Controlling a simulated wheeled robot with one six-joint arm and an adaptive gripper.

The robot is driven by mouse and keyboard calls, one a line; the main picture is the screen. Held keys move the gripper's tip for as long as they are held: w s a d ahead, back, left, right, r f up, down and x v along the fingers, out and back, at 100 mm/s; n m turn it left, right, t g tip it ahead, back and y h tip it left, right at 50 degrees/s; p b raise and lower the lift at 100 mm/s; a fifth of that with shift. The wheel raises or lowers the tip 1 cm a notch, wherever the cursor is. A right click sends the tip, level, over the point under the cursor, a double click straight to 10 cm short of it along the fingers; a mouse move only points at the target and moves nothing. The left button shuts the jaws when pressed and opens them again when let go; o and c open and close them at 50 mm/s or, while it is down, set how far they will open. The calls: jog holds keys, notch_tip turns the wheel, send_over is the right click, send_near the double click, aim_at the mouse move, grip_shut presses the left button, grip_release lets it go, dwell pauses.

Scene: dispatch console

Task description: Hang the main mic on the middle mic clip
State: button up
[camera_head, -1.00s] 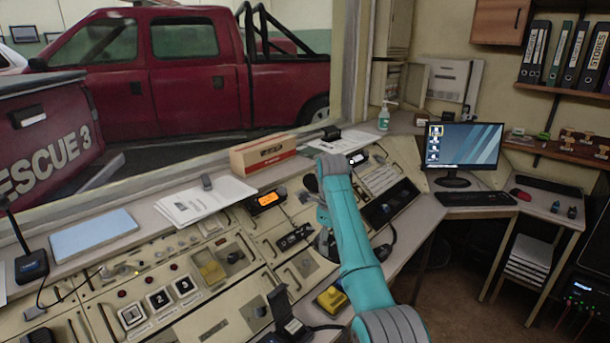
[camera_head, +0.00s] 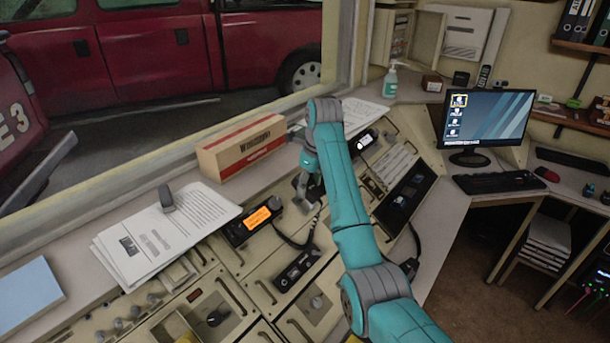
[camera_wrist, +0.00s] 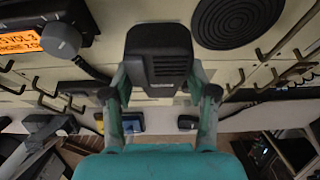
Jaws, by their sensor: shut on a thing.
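The main mic (camera_wrist: 160,62) is a black hand mic with a slotted speaker grille. My gripper (camera_wrist: 162,92) is shut on it, one finger on each side, in the wrist view. In the head view my gripper (camera_head: 306,185) is over the console, just right of the radio with the orange display (camera_head: 262,213); the mic is hard to make out there. In the wrist view the mic is in front of the cream console face, with thin dark hooks or handles on both sides. I cannot tell which fitting is the middle mic clip.
A cardboard box (camera_head: 240,147) and papers (camera_head: 165,235) lie on the ledge behind the console. A monitor (camera_head: 485,118) stands at right. A dark cord (camera_head: 295,243) loops over the panel below my gripper. A round black speaker (camera_wrist: 238,18) is right of the mic.

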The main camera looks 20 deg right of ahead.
jog(key=shift+w+a+f, duration=0.25)
jog(key=shift+w+f, duration=0.05)
jog(key=shift+f, duration=0.35)
jog(key=shift+w+a+f, duration=0.2)
jog(key=shift+w+f, duration=0.15)
jog(key=shift+f, duration=0.35)
jog(key=shift+w+a+f, duration=0.25)
jog(key=shift+w+f, duration=0.05)
jog(key=shift+f, duration=0.35)
jog(key=o, duration=1.5)
